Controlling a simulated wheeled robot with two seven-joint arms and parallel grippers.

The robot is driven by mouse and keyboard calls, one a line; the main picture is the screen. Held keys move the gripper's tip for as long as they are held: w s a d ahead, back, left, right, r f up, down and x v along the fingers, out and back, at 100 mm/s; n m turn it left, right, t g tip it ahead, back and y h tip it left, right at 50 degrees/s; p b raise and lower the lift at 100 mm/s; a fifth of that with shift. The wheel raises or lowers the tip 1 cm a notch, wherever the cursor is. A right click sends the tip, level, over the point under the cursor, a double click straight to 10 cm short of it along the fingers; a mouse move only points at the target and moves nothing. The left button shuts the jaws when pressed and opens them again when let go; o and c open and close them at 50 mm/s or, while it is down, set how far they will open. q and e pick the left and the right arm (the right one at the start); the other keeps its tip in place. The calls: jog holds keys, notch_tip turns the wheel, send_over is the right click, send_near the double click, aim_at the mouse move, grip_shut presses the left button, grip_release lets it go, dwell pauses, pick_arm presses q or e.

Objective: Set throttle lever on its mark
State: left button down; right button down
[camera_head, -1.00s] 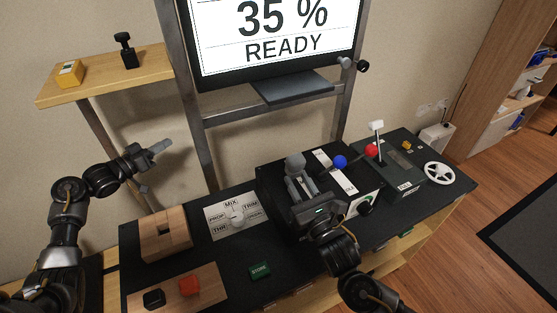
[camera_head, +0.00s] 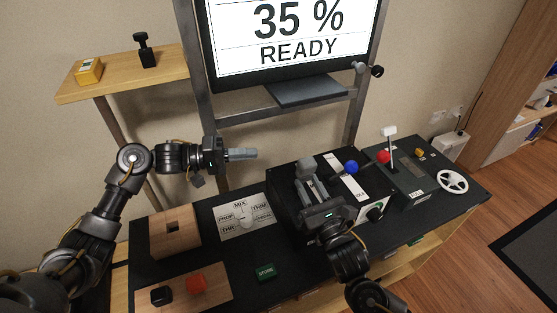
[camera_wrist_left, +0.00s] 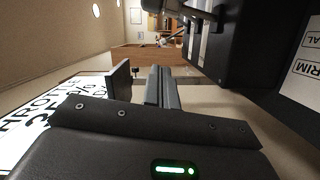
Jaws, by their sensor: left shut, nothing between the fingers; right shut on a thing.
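The throttle quadrant is a black box (camera_head: 287,181) with a grey-knobbed lever (camera_head: 306,164), a blue knob (camera_head: 351,167) and a red knob (camera_head: 383,157) in a row. My right gripper (camera_head: 312,186) is shut on the grey-knobbed lever, just below its knob; the fingers hide its shaft and any mark beside it. The screen (camera_head: 290,45) reads "35 %" and "READY". My left gripper (camera_head: 246,154) is shut and empty, in the air behind the selector panel, pointing right. Its closed fingers (camera_wrist_left: 163,88) also show in the left wrist view.
A selector panel (camera_head: 262,228) with a white dial and a green STORE button (camera_head: 265,272) lie left of the quadrant. A wooden block (camera_head: 174,240) with a square hole is further left. A white wheel (camera_head: 452,181) stands right. A shelf (camera_head: 120,83) is back left.

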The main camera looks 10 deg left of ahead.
jog(key=shift+r, duration=0.1)
pick_arm(q)
jog(key=shift+d+f, duration=0.2)
jog(key=shift+d, duration=1.7)
jog(key=shift+d+f, duration=0.25)
jog(key=shift+d, duration=1.6)
jog(key=shift+d+f, duration=0.2)
jog(key=shift+d, duration=1.7)
jog(key=shift+s+d+f+m, duration=0.15)
jog(key=shift+s+d+m, duration=0.25)
jog(key=shift+s+d, duration=0.25)
pick_arm(e)
jog(key=shift+w, duration=0.15)
pick_arm(q)
jog(key=shift+s+a, duration=0.1)
pick_arm(e)
jog(key=c, duration=1.4)
grip_release()
pick_arm(q)
jog(key=shift+a, duration=0.1)
pick_arm(e)
jog(key=o, duration=0.3)
jog(key=shift+o, duration=0.2)
